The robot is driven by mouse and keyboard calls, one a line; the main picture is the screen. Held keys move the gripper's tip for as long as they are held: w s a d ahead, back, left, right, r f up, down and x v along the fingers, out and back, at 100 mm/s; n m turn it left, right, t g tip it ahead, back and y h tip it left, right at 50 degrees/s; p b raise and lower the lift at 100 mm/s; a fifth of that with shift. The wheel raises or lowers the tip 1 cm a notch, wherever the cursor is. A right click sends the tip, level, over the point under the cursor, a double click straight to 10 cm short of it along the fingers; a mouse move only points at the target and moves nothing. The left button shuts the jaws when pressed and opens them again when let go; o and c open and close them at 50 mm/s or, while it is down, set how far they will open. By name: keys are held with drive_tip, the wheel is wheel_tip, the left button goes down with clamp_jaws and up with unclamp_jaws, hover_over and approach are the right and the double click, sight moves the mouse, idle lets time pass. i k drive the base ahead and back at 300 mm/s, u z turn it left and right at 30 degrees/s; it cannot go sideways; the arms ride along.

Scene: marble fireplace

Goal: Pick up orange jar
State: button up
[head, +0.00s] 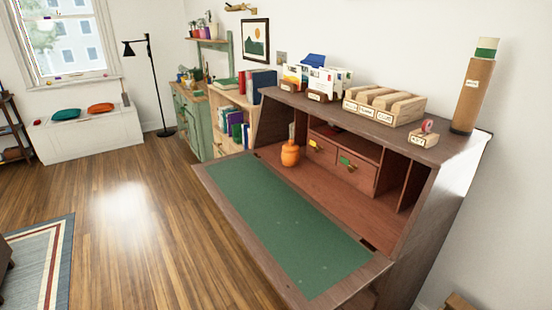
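The orange jar (290,153) is small and rounded. It stands upright inside the open secretary desk, at the left end of the inner shelf, just behind the green writing surface. Something thin and pale stands right behind it or in it; I cannot tell which. My gripper is not in the head view.
The fold-down desk flap (290,230) with its green surface is bare. Two small drawers (352,173) are right of the jar. On the desk top are letter holders (316,80), a wooden organizer (384,105) and a tall tube (473,90). Wooden floor (140,215) left is clear.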

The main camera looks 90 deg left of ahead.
sight(288, 159)
drive_tip(key=z, duration=1.65)
drive_tip(key=k, duration=2.6)
drive_tip(key=u, duration=2.9)
drive_tip(key=i, duration=0.5)
drive_tip(key=z, duration=0.05)
